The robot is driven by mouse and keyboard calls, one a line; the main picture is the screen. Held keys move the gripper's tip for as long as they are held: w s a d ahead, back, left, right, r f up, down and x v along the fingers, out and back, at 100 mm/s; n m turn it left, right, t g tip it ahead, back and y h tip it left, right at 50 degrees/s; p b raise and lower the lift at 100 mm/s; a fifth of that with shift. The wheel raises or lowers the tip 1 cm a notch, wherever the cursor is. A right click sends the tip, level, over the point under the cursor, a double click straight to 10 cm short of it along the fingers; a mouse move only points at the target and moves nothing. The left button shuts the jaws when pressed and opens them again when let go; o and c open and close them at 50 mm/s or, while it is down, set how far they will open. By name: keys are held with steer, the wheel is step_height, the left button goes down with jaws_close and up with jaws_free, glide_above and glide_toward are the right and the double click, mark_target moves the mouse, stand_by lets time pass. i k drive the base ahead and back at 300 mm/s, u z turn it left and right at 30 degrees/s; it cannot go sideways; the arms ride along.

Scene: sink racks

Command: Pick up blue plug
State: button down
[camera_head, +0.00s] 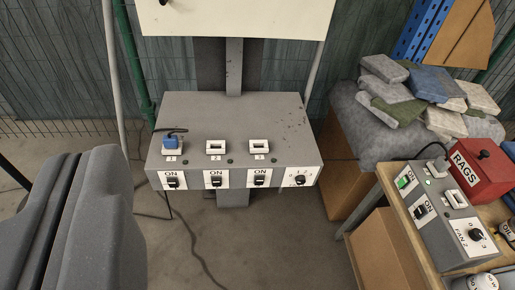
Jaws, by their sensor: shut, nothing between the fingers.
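The blue plug (171,142) sits upright in the left socket, above label 1, on top of the grey control box (235,112). My gripper (92,165) is the large dark grey shape at the lower left. Its fingers are together with nothing between them. It appears left of the plug and apart from it in the picture; the depth between them is hard to judge.
Several ON switches and a dial (300,180) line the box front. At right, a wooden table (384,205) holds a FAN control box (437,222) and a red RAGS box (481,170). Folded rags (405,88) lie on a grey bundle.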

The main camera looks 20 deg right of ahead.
mark_target(170, 142)
steer(key=z, duration=0.2)
steer(key=i, duration=1.3)
steer(key=u, duration=0.3)
